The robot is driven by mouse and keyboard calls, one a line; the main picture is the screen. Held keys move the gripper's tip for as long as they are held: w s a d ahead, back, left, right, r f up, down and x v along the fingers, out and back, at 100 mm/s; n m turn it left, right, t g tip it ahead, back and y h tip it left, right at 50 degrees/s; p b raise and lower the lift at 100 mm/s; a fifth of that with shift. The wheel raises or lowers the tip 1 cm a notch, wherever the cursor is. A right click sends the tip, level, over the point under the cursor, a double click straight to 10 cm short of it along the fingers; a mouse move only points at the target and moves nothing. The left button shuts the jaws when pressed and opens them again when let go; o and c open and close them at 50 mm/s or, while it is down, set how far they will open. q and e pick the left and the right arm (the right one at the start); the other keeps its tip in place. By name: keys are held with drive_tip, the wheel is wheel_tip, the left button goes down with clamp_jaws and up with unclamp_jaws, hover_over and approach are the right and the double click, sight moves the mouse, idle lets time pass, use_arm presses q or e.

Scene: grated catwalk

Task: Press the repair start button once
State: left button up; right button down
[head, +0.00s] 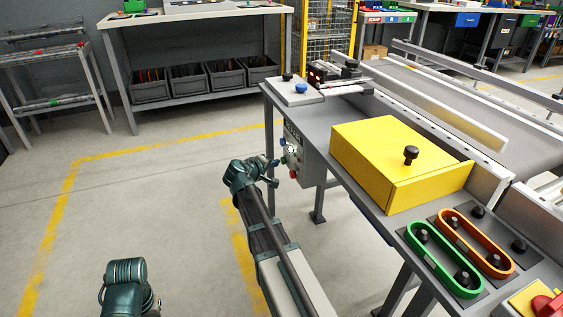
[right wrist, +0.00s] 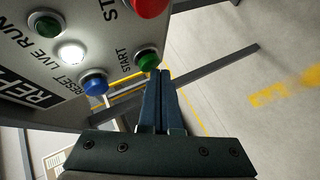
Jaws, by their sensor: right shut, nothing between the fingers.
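The control panel (head: 293,150) hangs under the near-left end of the bench, with small coloured buttons on its face. In the right wrist view, the green START button (right wrist: 147,58) is at the panel's lower edge, below the red stop button (right wrist: 150,6) and beside the blue RESET button (right wrist: 94,84). My right gripper (right wrist: 158,72) is shut and empty, its fingertips right at the green START button and partly overlapping it; I cannot tell whether they touch. In the head view, my right gripper (head: 272,163) is close to the panel's face. Only part of my left arm shows, at the bottom left.
A white lamp (right wrist: 69,52) is lit, and another green button (right wrist: 46,23) is on the panel. The bench carries a yellow box (head: 370,150) and green (head: 428,268) and orange (head: 470,225) rings. Floor left of the panel is clear.

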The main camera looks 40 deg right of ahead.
drive_tip(key=shift+s+d, duration=0.15)
drive_tip(key=shift+d, duration=0.55)
idle(0.5)
drive_tip(key=shift+a, duration=0.1)
idle(0.4)
drive_tip(key=shift+w+a, duration=0.25)
drive_tip(key=shift+a, duration=0.85)
drive_tip(key=shift+a, duration=0.1)
drive_tip(key=a, duration=0.2)
drive_tip(key=w+a, duration=0.1)
drive_tip(key=a, duration=0.1)
drive_tip(key=shift+w+a, duration=0.1)
drive_tip(key=shift+a, duration=0.25)
